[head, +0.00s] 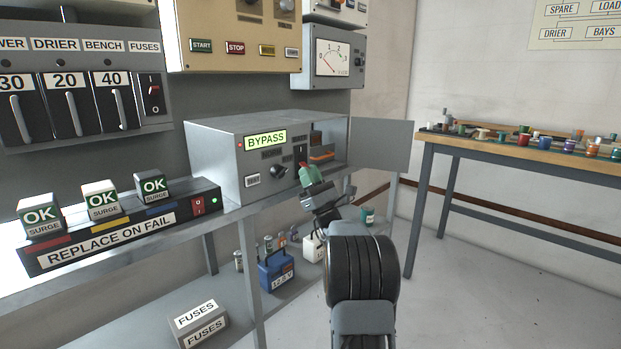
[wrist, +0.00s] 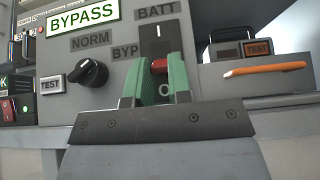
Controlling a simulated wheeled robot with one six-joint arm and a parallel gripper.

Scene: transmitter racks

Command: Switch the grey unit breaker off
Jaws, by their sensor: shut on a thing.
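The grey unit (head: 215,155) stands on the shelf with a lit green BYPASS display (head: 265,140). In the wrist view its breaker (wrist: 159,35) is a black plate under the BATT label, marked I at the top and O at the bottom. A red lever (wrist: 159,66) shows between the green fingers of my gripper (wrist: 161,72), which is shut on it. The lever's exact position is partly hidden by the fingers. In the head view my gripper (head: 311,174) is at the unit's front and covers part of the breaker.
Left of the breaker are a black rotary knob (wrist: 92,72) and a TEST label (wrist: 51,85). An orange handle (wrist: 264,69) is close on the right. A grey panel (head: 382,145) stands out at the unit's right side. A workbench (head: 520,150) is farther right; floor between is clear.

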